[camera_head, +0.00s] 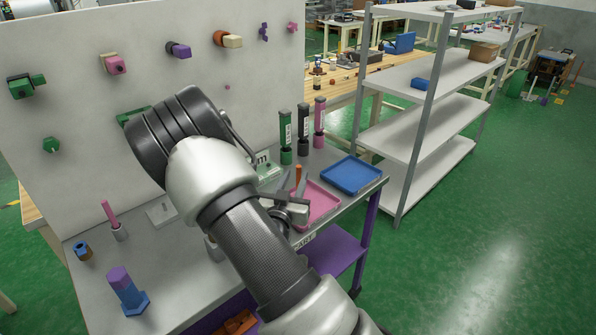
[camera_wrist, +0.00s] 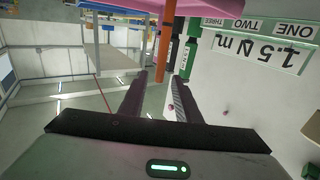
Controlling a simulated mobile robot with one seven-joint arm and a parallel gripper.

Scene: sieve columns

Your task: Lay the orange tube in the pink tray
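The orange tube (camera_head: 298,174) is upright between the fingers of my gripper (camera_head: 298,189), above the left part of the pink tray (camera_head: 323,201). The fingers appear closed on that end, though a thin gap seems to show on the left. My gripper and forearm hide the near left part of the tray. The tube's far end is hidden.
A blue tray (camera_head: 352,175) lies beside the pink tray on the right. Green, black and pink columns (camera_head: 303,127) stand behind. A pink rod stands in a small holder (camera_head: 119,232) at left; another small holder (camera_head: 213,250) is partly behind my arm. A pegboard (camera_head: 75,110) rises at the back.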

